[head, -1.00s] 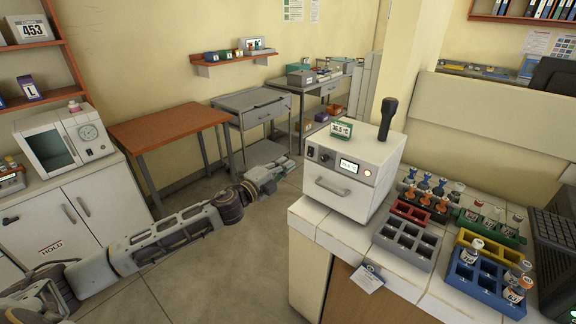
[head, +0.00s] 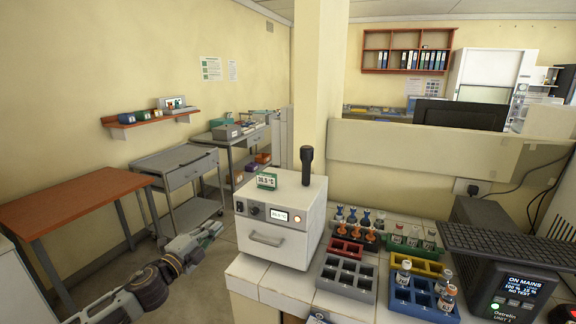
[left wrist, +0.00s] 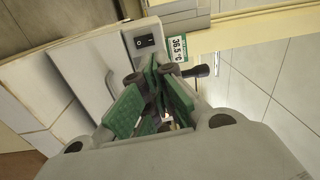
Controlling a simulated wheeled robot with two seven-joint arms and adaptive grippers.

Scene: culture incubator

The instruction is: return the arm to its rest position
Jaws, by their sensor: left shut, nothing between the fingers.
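My left arm comes in from the lower left in the head view, with the left gripper (head: 208,232) in front of the grey cart, left of the white incubator (head: 280,218) and apart from it. In the left wrist view the left gripper's green-padded fingers (left wrist: 155,100) are shut with nothing between them. The incubator (left wrist: 150,38) and its green temperature display (left wrist: 179,46) show beyond the fingers there. The incubator's front door is closed. My right gripper is in neither view.
The white counter (head: 262,288) holds a grey rack (head: 346,277), a blue rack (head: 422,302) with several vials, and a black device (head: 500,270) at the right. An orange-topped table (head: 70,198) and a grey cart (head: 180,170) stand at the left. Floor shows between the cart and counter.

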